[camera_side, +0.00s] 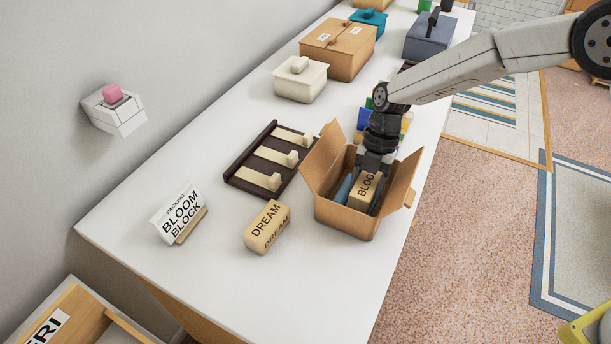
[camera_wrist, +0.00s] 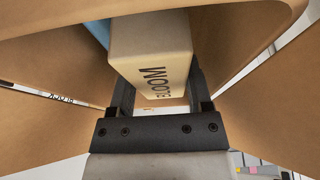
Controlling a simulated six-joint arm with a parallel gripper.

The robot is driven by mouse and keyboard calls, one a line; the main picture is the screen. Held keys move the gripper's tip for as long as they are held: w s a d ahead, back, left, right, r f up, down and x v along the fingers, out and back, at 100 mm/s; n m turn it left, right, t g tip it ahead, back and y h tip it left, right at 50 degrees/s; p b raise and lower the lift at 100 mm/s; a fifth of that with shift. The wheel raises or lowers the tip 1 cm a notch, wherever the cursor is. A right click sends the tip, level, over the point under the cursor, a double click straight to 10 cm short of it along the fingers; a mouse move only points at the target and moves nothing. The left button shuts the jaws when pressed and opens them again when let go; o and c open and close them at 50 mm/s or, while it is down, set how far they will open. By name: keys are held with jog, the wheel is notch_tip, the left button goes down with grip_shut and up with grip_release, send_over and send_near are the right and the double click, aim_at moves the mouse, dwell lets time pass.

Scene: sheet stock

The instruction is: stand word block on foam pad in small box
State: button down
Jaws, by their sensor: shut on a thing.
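A wooden word block (camera_side: 363,191) marked BLOOM is held by my gripper (camera_side: 370,178) inside the open small cardboard box (camera_side: 345,222). In the wrist view the BLOOM block (camera_wrist: 152,55) sits between the two dark fingers (camera_wrist: 160,105), with the box walls (camera_wrist: 45,65) around it. A blue piece (camera_side: 344,189), perhaps the foam pad, shows beside the block in the box. Whether the block touches the box floor is hidden. A second block (camera_side: 267,227) marked DREAM lies on the table outside the box. A sign (camera_side: 178,213) reads PACKING BLOOM BLOCK.
A dark rack (camera_side: 250,172) with several cream pieces stands left of the box. A cream lidded box (camera_side: 300,80), a wooden box (camera_side: 338,48) and a grey-blue box (camera_side: 429,36) stand farther back. The front of the white table (camera_side: 300,295) is clear.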

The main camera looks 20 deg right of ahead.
jog(key=shift+f, duration=0.3)
jog(key=shift+c, duration=1.4)
grip_release()
jog(key=shift+r, duration=0.1)
jog(key=shift+w+r, duration=0.1)
jog(key=shift+r, duration=0.7)
jog(key=v, duration=1.1)
jog(key=shift+d+r, duration=0.15)
jog(key=shift+d, duration=0.1)
